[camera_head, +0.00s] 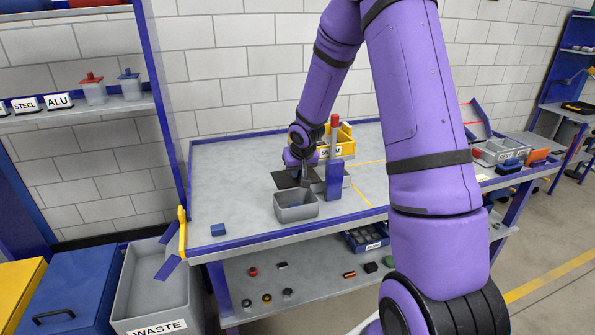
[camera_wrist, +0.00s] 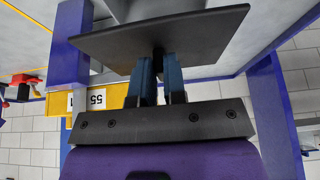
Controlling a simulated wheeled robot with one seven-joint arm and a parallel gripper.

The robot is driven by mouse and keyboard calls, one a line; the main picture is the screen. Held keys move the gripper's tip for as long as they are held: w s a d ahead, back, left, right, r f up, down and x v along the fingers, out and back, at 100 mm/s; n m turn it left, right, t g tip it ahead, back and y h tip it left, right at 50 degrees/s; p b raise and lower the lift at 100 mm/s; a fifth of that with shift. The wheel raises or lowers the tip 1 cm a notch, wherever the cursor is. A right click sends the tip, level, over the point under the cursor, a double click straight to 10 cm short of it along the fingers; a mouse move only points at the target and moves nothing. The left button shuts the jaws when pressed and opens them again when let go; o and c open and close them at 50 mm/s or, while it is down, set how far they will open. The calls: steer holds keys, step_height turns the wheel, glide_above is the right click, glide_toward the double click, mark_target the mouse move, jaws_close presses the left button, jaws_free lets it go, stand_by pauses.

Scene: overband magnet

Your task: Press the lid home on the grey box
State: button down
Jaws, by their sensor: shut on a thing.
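The grey box (camera_head: 297,212) stands on the grey bench top near its front edge, and its open top shows. My gripper (camera_wrist: 158,85) is shut on the dark, flat lid (camera_wrist: 150,38). In the head view the lid (camera_head: 284,180) shows just behind the box, apart from its rim and partly hidden by my wrist. In the wrist view the lid spans beyond the blue fingertips, which meet it near its middle. The lid hides most of what lies beyond it, so the box cannot be made out clearly there.
A blue post (camera_head: 334,182) stands close to the right of my gripper. A yellow bin (camera_head: 345,134) is behind it. A small blue block (camera_head: 218,230) lies at the front left. A grey waste bin (camera_head: 150,290) stands below left.

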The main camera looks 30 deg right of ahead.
mark_target(298, 181)
steer(key=shift+f, duration=2.85)
steer(key=shift+f, duration=0.95)
steer(key=c, duration=1.1)
jaws_free()
steer(key=v, duration=1)
steer(key=shift+s+r, duration=0.15)
steer(key=shift+r, duration=0.2)
steer(key=shift+a+r, duration=0.1)
steer(key=shift+r, duration=0.05)
